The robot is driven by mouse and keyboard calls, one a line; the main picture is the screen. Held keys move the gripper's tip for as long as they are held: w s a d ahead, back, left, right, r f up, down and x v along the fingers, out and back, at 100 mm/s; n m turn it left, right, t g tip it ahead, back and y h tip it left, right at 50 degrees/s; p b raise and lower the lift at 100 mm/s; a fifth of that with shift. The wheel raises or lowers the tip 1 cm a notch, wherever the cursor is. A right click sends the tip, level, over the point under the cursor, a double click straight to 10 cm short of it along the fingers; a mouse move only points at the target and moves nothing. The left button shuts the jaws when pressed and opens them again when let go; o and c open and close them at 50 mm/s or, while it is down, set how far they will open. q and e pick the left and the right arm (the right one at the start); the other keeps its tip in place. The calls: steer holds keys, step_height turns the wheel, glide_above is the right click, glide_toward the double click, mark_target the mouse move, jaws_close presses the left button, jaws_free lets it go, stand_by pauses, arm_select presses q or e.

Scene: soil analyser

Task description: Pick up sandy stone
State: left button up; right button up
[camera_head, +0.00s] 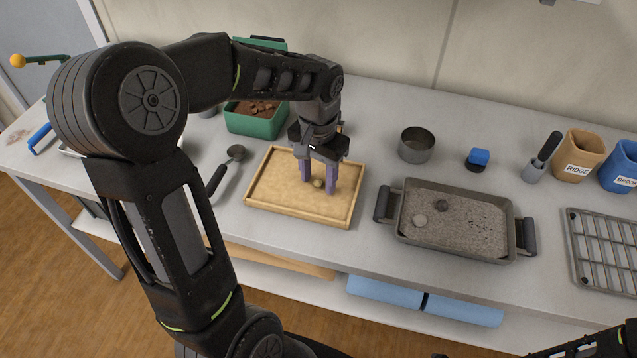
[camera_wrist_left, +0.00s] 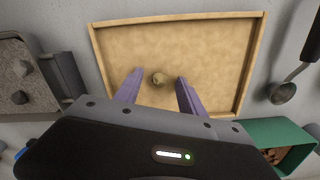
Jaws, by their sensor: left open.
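The sandy stone (camera_head: 318,183) is a small tan lump lying on the floor of a shallow sand-coloured wooden tray (camera_head: 268,199). My left gripper (camera_head: 319,188) points down over the tray with its purple fingers apart, one on each side of the stone. Whether the fingertips touch the tray floor I cannot tell. My right gripper is not clearly seen; only a dark part of that arm shows at the lower right corner.
A dark handled pan (camera_head: 455,246) with grey gravel and two stones stands right of the tray. A green bin (camera_head: 256,126) of brown soil is behind left, with a scoop (camera_head: 236,153) beside the tray. A grey metal cup (camera_head: 416,145) and a blue-topped object (camera_head: 478,158) stand behind the pan.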

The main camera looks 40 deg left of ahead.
arm_select(q)
steer(key=shift+c, duration=0.5)
jaws_close()
stand_by(0.8)
